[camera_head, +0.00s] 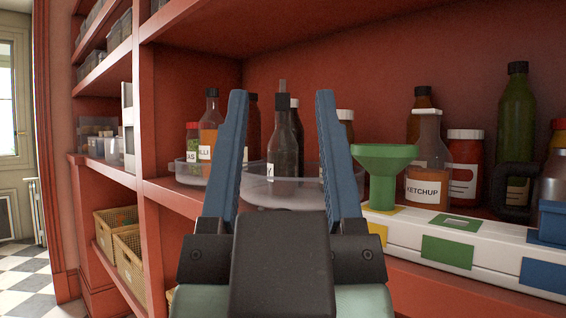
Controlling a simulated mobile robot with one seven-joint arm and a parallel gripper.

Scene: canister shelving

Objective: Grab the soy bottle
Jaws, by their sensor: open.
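The likely soy bottle (282,148) is a dark, narrow-necked bottle with a black cap and a white label; only a "Y" shows on the label. It stands upright on a clear round tray (262,192) on the red shelf. My gripper (282,100) is open, with its two blue fingers pointing up in the picture to the left and right of this bottle. I cannot tell how far the fingertips are from it in depth. The gripper body hides the front of the tray and the shelf edge below.
A green funnel (383,165), a ketchup bottle (428,165) and a red jar (464,160) stand right. A white box with coloured squares (490,258) lies along the shelf front.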

